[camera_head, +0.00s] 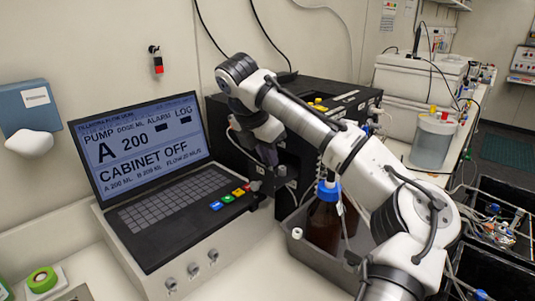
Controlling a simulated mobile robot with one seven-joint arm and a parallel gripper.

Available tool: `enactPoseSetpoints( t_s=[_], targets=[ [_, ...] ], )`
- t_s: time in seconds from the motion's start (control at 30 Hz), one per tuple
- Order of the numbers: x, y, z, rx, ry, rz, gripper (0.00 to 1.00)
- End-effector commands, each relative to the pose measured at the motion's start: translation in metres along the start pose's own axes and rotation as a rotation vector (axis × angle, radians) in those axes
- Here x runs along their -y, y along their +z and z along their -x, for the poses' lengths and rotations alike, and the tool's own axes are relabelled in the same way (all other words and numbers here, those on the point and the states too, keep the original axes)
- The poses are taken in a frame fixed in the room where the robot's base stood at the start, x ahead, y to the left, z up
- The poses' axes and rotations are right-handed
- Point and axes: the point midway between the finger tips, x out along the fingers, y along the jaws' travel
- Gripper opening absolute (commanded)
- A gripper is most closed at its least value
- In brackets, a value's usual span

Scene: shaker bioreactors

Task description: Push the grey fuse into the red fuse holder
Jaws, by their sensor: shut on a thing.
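My gripper (262,177) points down beside the right edge of the laptop-like console, in front of the black pump cabinet. It is shut, and its fingertips are small and dark against the cabinet. The grey fuse between them is too small to make out. A small red part (255,186) shows right at the fingertips and looks like the red fuse holder. I cannot tell whether the fuse touches it or is inside it.
The console (150,215) has a lit screen reading CABINET OFF and coloured buttons. A brown bottle with a blue cap (325,217) stands in a grey tray (297,246) under my arm. The black pump cabinet (300,95) is close behind my gripper. Green tape (42,279) lies front left.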

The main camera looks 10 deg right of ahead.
Motion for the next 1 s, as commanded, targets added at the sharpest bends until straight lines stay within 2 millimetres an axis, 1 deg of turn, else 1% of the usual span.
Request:
enactPoseSetpoints(
  t_s=[0.47, 1.0],
  targets=[
    [-0.0004, 0.0002, 0.0005, -0.001, 0.0, 0.0, 0.0],
    [-0.0004, -0.0024, -0.006, -0.001, 0.0, 0.0, 0.0]
  ],
)
